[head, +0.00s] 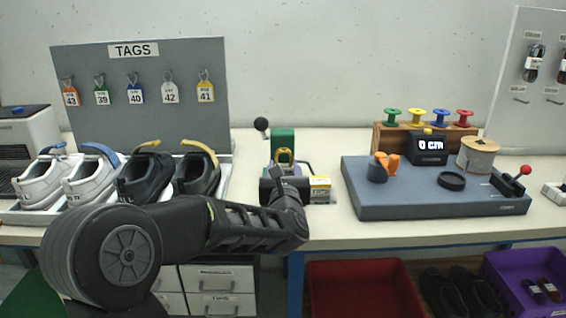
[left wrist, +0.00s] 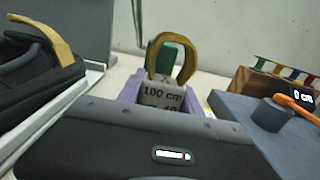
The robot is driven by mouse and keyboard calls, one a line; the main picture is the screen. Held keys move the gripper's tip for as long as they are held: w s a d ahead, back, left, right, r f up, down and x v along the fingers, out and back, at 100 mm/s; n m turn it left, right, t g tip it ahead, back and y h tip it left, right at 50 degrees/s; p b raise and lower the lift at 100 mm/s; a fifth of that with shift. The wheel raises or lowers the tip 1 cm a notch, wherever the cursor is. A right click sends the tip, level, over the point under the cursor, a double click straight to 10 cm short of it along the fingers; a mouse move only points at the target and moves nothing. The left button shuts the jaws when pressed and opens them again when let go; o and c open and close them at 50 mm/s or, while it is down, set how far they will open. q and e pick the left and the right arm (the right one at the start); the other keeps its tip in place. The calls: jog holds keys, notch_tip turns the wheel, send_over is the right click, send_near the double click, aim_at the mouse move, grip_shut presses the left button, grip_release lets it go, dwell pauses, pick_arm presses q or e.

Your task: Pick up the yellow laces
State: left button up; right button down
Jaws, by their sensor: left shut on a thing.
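The yellow laces (left wrist: 184,47) form an upright loop with a white band (left wrist: 163,95) reading "100 cm". In the left wrist view the band sits between the two purple-grey fingers of my left gripper (left wrist: 162,104), which is shut on it. The lower part of the laces is hidden by the gripper. My right gripper is not in view.
A green device (head: 283,140) with a black-knobbed lever stands just behind the laces. Shoes on a tray (head: 20,215) stand left; a grey measuring station (head: 440,205) stands right.

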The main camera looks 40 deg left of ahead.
pick_arm(q)
jog(key=v, duration=1)
jog(key=shift+b, duration=0.3)
jog(key=shift+d, duration=0.1)
